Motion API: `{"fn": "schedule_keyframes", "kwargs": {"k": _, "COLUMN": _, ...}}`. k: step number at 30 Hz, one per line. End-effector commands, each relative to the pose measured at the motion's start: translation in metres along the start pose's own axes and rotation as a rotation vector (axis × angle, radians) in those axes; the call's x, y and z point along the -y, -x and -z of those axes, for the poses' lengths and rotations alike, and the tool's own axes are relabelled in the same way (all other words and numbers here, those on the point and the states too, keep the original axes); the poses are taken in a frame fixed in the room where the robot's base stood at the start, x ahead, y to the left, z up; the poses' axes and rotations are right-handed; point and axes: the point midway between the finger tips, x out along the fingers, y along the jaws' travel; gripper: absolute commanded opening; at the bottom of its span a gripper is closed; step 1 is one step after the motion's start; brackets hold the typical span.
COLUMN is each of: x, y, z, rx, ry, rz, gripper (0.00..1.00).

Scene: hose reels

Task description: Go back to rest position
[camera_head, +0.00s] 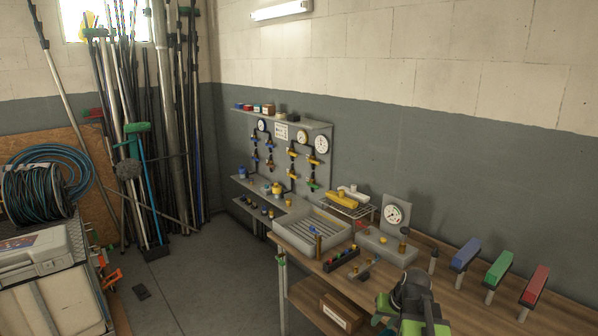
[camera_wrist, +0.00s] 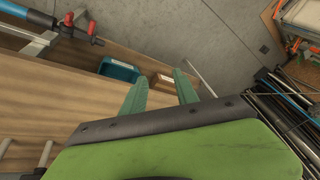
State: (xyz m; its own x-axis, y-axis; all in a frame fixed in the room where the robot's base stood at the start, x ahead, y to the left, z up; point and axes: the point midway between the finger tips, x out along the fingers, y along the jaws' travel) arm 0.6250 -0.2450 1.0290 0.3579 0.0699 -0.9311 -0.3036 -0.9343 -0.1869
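My gripper (camera_wrist: 159,77) shows in the wrist view as two green fingers standing apart. Nothing is seen between them. Beyond the fingers lie a blue bin (camera_wrist: 119,70) and a cardboard box (camera_wrist: 163,83) by the wooden bench, with the grey floor past them. In the head view my arm is folded low at the bottom, in front of the wooden workbench (camera_head: 462,300); its fingertips cannot be made out clearly there.
The bench carries a grey tray (camera_head: 313,231), a dial gauge (camera_head: 396,214), and blue (camera_head: 465,253), green (camera_head: 499,267) and red (camera_head: 535,285) blocks on posts. A hose reel (camera_head: 40,190) stands at left beside poles. The floor (camera_head: 205,275) between is mostly clear.

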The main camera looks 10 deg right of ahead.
Motion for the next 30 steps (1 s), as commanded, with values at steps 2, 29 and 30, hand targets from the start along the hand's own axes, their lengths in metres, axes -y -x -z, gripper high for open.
{"fn": "schedule_keyframes", "kwargs": {"k": 2, "x": 0.069, "y": -0.025, "z": -0.018, "rx": 0.051, "ry": 0.113, "rz": 0.017, "gripper": 0.36}}
{"fn": "schedule_keyframes", "kwargs": {"k": 29, "x": 0.205, "y": -0.043, "z": -0.146, "rx": 0.352, "ry": 0.343, "rz": -0.135, "gripper": 0.36}}
{"fn": "schedule_keyframes", "kwargs": {"k": 30, "x": 0.205, "y": -0.043, "z": -0.146, "rx": 0.351, "ry": 0.343, "rz": -0.134, "gripper": 0.36}}
